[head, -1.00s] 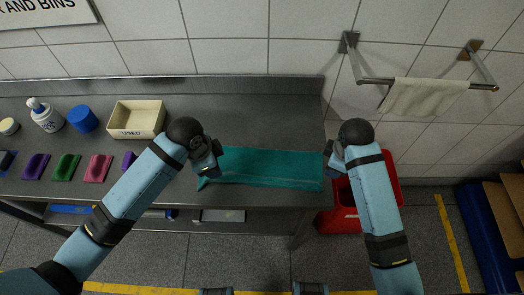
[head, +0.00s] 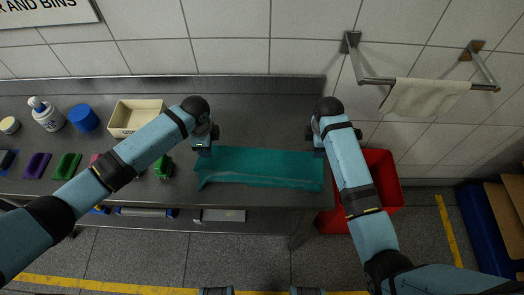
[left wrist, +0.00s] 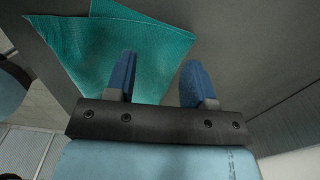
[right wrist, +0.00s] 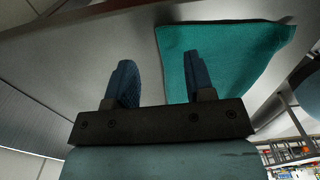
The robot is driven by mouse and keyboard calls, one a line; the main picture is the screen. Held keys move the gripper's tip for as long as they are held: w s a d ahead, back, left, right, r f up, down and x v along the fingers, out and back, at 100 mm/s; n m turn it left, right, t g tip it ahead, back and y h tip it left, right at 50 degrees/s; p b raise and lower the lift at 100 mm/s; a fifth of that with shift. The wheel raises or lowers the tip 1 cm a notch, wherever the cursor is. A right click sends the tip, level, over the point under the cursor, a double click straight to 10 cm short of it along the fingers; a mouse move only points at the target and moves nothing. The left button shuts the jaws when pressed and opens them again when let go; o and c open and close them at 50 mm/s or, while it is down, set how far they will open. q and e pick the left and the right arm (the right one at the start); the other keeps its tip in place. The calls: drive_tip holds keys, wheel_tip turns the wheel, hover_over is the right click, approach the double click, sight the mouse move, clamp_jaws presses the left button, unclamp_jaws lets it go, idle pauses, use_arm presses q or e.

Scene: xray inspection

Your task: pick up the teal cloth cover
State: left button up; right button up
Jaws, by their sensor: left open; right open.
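The teal cloth cover (head: 258,168) lies spread on the right part of the steel table, its near edge at the table's front edge. My left gripper (head: 203,150) is open at the cloth's left end. In the left wrist view the cloth (left wrist: 140,48) shows between and left of the open fingers (left wrist: 158,82). My right gripper (head: 318,150) is open at the cloth's right end. In the right wrist view the cloth (right wrist: 222,52) lies behind and right of the right finger, and the open fingers (right wrist: 160,85) hold nothing. Whether the fingertips touch the cloth cannot be told.
On the steel table (head: 265,110) to the left stand a cream bin (head: 133,118), a blue lid (head: 83,118), a white bottle (head: 47,115) and several coloured pads. A red bin (head: 375,172) stands on the floor at the right. A towel rail (head: 430,83) with a towel hangs on the wall.

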use_arm(q)
drive_tip(key=shift+f, duration=0.5)
use_arm(e)
drive_tip(key=shift+f, duration=0.55)
use_arm(q)
drive_tip(key=shift+f, duration=0.1)
use_arm(e)
drive_tip(key=shift+f, duration=0.1)
use_arm(q)
drive_tip(key=shift+f+b, duration=0.5)
drive_tip(key=shift+b, duration=0.1)
use_arm(e)
drive_tip(key=shift+f, duration=0.45)
use_arm(q)
drive_tip(key=shift+r, duration=0.1)
drive_tip(key=shift+f, duration=0.2)
drive_tip(key=shift+c, duration=0.2)
use_arm(e)
drive_tip(key=shift+c, duration=0.2)
use_arm(q)
drive_tip(key=shift+s, duration=0.1)
clamp_jaws()
use_arm(e)
drive_tip(key=shift+s, duration=0.1)
clamp_jaws()
